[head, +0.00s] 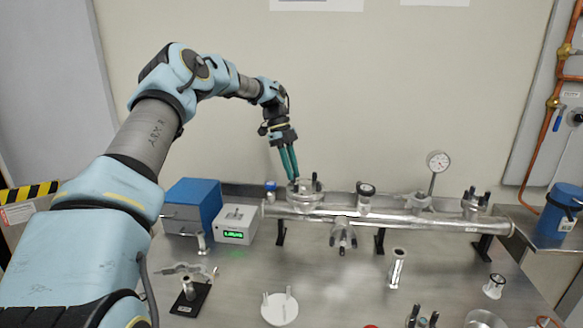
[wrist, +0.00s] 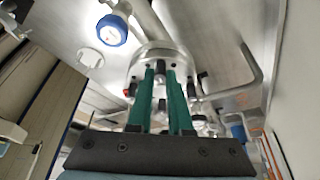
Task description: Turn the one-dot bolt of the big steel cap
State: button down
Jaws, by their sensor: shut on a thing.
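The big steel cap (head: 304,197) sits on top of the left end of the long steel pipe, with black upright bolts (head: 314,182) around it. My gripper (head: 295,179) reaches down to the cap from above, its teal fingers at the cap's left side. In the wrist view my gripper (wrist: 161,68) is shut on a dark bolt at the rim of the cap (wrist: 150,52). Other black bolts (wrist: 191,88) show beside the fingers. The fingers partly hide the held bolt, and I cannot make out any dot marks.
A blue box (head: 191,204) and a white device with a green display (head: 237,224) stand left of the cap. Loose fittings and a white disc (head: 279,309) lie on the table in front.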

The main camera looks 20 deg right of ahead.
jog(key=shift+m, duration=0.4)
jog(key=c, duration=0.8)
grip_release()
jog(key=shift+c, duration=0.2)
jog(key=b+v, duration=0.1)
jog(key=v, duration=0.9)
jog(key=shift+r, duration=0.35)
jog(key=shift+w, duration=0.1)
